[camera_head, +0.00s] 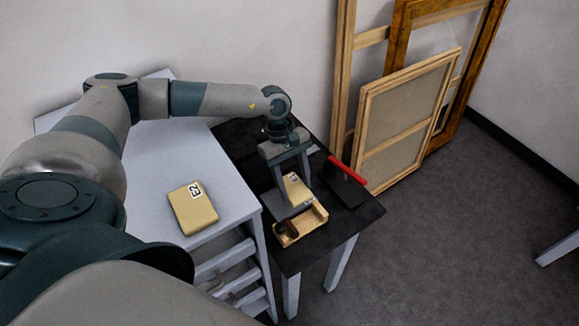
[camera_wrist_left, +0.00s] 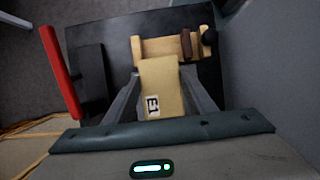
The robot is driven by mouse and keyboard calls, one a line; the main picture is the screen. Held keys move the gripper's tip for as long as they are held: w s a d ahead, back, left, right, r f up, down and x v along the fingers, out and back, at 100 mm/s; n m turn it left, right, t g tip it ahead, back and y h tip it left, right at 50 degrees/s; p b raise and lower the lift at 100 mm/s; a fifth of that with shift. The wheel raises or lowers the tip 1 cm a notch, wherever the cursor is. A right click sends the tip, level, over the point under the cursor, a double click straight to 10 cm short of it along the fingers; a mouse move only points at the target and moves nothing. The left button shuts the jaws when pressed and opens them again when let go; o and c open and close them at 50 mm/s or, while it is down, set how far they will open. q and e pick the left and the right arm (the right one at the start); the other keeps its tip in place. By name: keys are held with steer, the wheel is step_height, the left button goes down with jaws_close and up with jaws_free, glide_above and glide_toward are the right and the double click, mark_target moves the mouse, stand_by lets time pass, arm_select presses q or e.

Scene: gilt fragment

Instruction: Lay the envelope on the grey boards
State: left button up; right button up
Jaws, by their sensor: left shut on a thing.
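A tan envelope (camera_head: 298,189) with a white label is between the fingers of my left gripper (camera_head: 291,186). The gripper is shut on it above the black table. In the left wrist view the envelope (camera_wrist_left: 160,85) hangs between the two grey fingers, its label marked E1. A second tan envelope (camera_head: 193,208), with a similar label, lies flat on the white table. My right gripper is not in view.
A wooden block-like tool (camera_head: 303,226) with a dark knob sits on the black table (camera_head: 362,216) just below the held envelope. Wooden frames (camera_head: 408,115) lean on the wall behind. The white table (camera_head: 160,165) has free room.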

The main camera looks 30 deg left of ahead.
mark_target(288, 183)
arm_select(q)
steer(key=shift+a+f, duration=0.55)
steer(key=shift+a, duration=0.3)
steer(key=shift+f+p, duration=0.25)
steer(key=shift+p, duration=0.35)
step_height(288, 183, down, 3)
steer(key=shift+r+p, duration=0.2)
steer(key=shift+p, duration=0.75)
steer(key=shift+f, duration=0.45)
